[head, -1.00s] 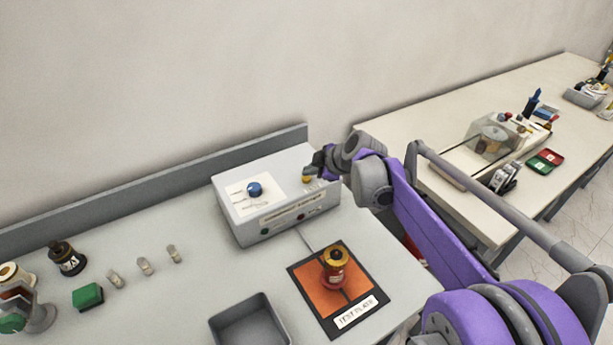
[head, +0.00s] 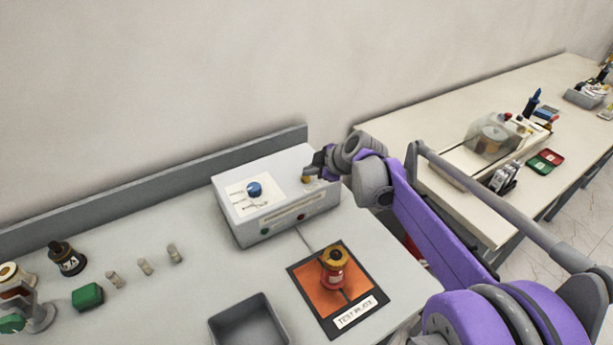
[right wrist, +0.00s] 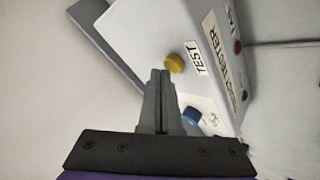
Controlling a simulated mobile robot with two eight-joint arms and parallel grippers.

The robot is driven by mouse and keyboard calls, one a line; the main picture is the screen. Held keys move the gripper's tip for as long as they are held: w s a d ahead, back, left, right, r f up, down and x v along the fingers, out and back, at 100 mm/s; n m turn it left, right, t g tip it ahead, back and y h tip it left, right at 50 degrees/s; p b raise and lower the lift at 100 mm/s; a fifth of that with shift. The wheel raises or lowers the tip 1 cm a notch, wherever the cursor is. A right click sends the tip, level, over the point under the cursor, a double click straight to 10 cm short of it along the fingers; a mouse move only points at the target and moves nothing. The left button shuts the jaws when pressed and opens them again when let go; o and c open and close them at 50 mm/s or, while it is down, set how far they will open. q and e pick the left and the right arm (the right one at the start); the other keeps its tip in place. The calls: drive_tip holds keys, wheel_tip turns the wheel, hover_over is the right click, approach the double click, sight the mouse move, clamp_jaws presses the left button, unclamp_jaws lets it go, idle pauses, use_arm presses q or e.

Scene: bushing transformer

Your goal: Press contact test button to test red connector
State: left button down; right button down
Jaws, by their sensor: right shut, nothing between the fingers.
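The contact tester (head: 285,212) is a light grey box near the back of the bench. Its yellow test button (head: 306,180) is on the top at the right; in the right wrist view the button (right wrist: 174,63) sits beside a TEST label. My right gripper (head: 311,172) is shut and empty, with its fingertips (right wrist: 160,72) close to the button; I cannot tell whether they touch. The red connector (head: 333,268), with a yellow-brown top, stands upright on the orange test plate (head: 312,290). My left gripper is not in view.
A blue knob (head: 254,188) is on the tester's top. A grey open bin (head: 270,318) is left of the plate. A green block (head: 87,296), a black connector (head: 66,258) and small pale pieces (head: 145,267) lie at left. A second table (head: 440,130) stands at right.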

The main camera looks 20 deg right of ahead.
drive_tip(key=shift+f, duration=0.1)
idle(0.5)
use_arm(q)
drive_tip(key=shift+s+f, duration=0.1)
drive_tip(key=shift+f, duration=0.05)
use_arm(e)
drive_tip(key=shift+f, duration=0.4)
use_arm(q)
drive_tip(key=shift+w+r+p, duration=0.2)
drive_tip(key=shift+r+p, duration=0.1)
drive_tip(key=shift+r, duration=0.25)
use_arm(e)
drive_tip(key=shift+r, duration=0.55)
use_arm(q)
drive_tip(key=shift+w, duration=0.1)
use_arm(e)
drive_tip(key=shift+f, duration=0.1)
